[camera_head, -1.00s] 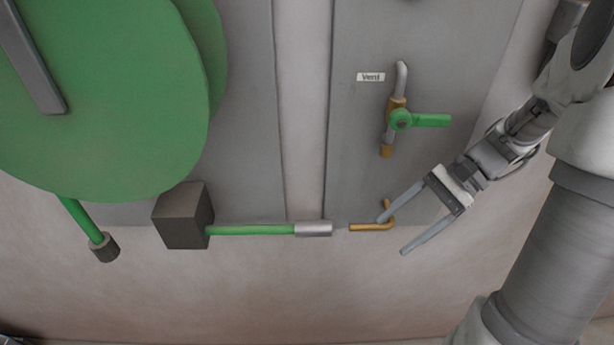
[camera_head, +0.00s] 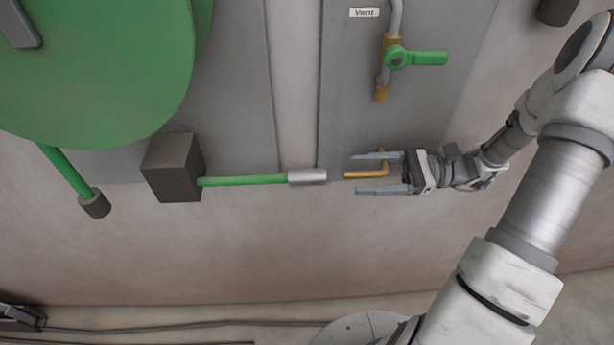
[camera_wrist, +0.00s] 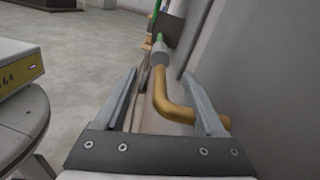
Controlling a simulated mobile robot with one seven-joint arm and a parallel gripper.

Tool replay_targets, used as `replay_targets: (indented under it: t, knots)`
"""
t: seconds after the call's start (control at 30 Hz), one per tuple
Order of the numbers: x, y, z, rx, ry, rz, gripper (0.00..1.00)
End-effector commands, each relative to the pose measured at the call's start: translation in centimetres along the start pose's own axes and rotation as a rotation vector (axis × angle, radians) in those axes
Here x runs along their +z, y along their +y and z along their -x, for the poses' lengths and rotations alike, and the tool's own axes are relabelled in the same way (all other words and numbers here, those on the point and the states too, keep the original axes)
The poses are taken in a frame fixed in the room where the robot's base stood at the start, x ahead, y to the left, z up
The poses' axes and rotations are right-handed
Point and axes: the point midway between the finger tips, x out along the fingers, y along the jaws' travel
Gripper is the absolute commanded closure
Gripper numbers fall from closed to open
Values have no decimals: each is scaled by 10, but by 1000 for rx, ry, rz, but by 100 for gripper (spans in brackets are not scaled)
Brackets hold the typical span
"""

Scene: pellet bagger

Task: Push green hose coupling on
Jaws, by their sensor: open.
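The green hose (camera_head: 242,181) runs from a dark block (camera_head: 172,167) on the wall to a silver coupling (camera_head: 307,177) at its right end. A brass elbow pipe (camera_head: 365,174) faces the coupling, with a small gap between them in the head view. My gripper (camera_head: 365,172) is open, its fingers pointing left, one above and one below the brass pipe in the picture. In the wrist view the brass pipe (camera_wrist: 172,102) lies between the open fingers, and the coupling (camera_wrist: 159,54) is beyond the fingertips. Nothing is held.
A green-handled valve (camera_head: 398,56) under the "Vent" label (camera_head: 364,13) is above my gripper. A large green disc (camera_head: 95,70) and a hanging green hose (camera_head: 70,175) are at the left. A round table (camera_wrist: 20,125) with a yellow-fronted box (camera_wrist: 18,72) shows in the wrist view.

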Motion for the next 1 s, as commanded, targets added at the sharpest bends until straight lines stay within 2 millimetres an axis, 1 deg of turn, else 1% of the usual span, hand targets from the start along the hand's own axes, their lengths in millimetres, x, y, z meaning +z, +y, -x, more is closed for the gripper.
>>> replay_targets:
  t: [0.03,0.3,0.4,0.5,0.6,0.7,0.97,1.0]
  knots:
    - [0,0,-13,3,-2,0,28]
    - [-1,1,-71,5,-1,0,28]
    - [-1,1,-88,4,0,0,28]
    - [-1,0,-101,3,0,1,28]
    - [-1,0,-110,2,1,0,28]
    - [-1,0,-114,1,2,0,28]
    - [0,0,-115,0,2,0,28]
    - [0,0,-115,0,1,0,34]
